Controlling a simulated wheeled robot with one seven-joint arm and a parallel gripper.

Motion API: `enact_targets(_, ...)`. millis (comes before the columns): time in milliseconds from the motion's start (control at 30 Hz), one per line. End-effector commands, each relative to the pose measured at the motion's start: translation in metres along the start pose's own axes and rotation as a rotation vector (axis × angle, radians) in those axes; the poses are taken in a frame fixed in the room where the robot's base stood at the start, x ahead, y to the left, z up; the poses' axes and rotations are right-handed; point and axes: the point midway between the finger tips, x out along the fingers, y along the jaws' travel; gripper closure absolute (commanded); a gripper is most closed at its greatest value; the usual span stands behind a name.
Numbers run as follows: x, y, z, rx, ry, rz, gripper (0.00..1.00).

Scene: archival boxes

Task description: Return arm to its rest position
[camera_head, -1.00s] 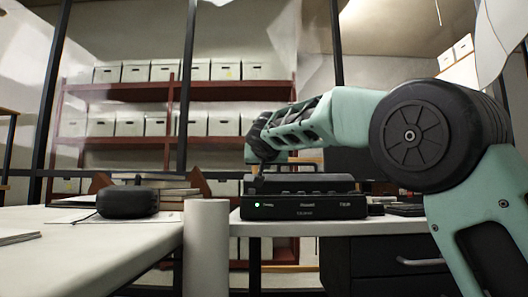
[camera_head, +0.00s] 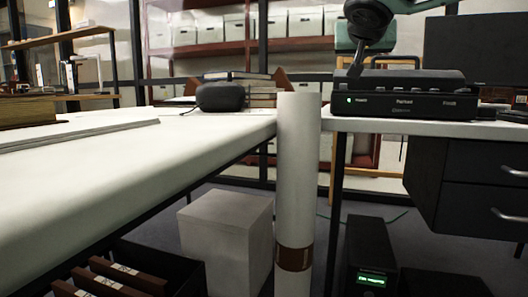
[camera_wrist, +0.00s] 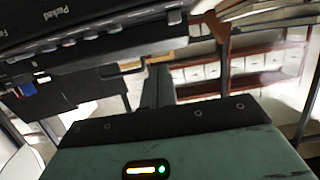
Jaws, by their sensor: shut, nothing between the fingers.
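My green and black arm enters the head view at the top right. My gripper (camera_head: 355,70) points down there, at the left part of a black device, and looks close to its top; I cannot tell whether it touches. In the wrist view my gripper (camera_wrist: 159,72) shows as a narrow dark upright shape beyond its green housing. It is shut, with nothing seen between the fingers. The black device (camera_head: 405,104) has a green light and buttons and stands on the right desk. It also shows tilted in the wrist view (camera_wrist: 90,35).
A white table (camera_head: 110,165) fills the left. A tall pale roll (camera_head: 299,180) stands between it and the right desk. A dark case (camera_head: 220,97) sits at the table's far end. A pale box (camera_head: 225,240) and a dark unit (camera_head: 368,255) stand on the floor.

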Motion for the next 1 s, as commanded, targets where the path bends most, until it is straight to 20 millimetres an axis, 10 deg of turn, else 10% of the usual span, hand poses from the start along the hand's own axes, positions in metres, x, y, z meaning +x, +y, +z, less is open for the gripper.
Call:
enact_targets(333,-0.097,-0.058,0.166,-0.371,-0.556,-0.297,1.00)
enact_targets(600,-0.229,-0.038,0.281,-0.658,-0.926,-0.552,1.00)
enact_targets(900,-0.336,0.022,0.341,-0.841,-1.175,-0.724,1.00)
enact_targets(1000,-0.337,0.016,0.316,-0.833,-1.162,-0.724,1.00)
